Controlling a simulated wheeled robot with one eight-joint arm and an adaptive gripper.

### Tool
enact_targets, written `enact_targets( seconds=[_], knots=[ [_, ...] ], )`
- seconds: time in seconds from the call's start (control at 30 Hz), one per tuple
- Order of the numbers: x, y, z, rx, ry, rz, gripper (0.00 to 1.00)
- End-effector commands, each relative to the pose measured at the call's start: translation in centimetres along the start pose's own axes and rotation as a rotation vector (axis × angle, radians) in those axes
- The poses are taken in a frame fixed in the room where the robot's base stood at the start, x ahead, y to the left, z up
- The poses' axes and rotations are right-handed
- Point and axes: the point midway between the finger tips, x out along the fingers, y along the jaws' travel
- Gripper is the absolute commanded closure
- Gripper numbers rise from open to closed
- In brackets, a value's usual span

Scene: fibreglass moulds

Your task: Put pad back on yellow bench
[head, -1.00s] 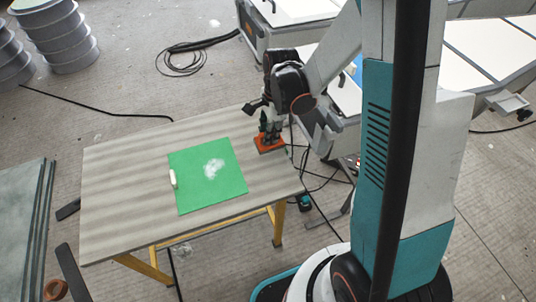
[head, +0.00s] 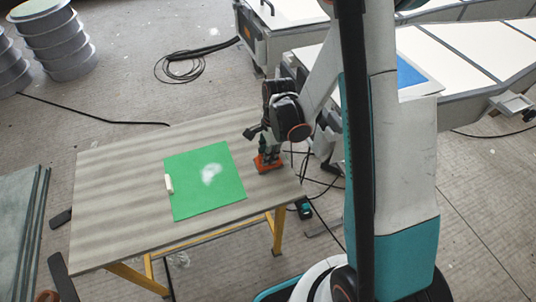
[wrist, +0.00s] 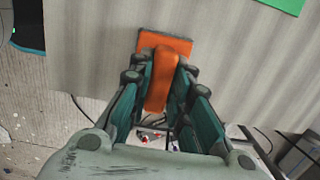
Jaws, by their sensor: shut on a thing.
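The orange pad (head: 268,164) is at the right end of the bench top (head: 110,190), which is grey and streaked, on yellow legs. It also shows in the wrist view (wrist: 163,46), with a raised orange handle running toward me. My gripper (head: 268,152) points down from above, shut on the pad's handle; in the wrist view its teal fingers (wrist: 160,90) stand on both sides of the handle. The pad looks flat, on or just above the bench top; I cannot tell if it touches. Its underside is hidden.
A green sheet (head: 225,190) with a white powdery patch (head: 211,174) lies mid-bench, left of the pad. A small white bar (head: 169,184) sits at its left edge. Cables (head: 185,68) lie on the floor behind. Large white-topped moulds (head: 455,62) stand back right.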

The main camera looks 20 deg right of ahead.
Motion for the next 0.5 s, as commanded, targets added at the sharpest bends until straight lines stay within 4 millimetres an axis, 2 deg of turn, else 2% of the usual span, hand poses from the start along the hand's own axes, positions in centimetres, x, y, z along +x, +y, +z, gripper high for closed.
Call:
enact_targets(
  seconds=[0.07, 0.1, 0.2, 0.5],
  knots=[
    [0.20, -0.02, -0.02, 0.000, 0.000, 0.000, 1.00],
    [0.26, -0.04, -0.03, 0.000, 0.000, 0.000, 0.80],
    [0.23, -0.03, -0.03, 0.000, 0.000, 0.000, 0.62],
    [0.22, -0.02, -0.03, 0.000, 0.000, 0.000, 0.62]
  ],
)
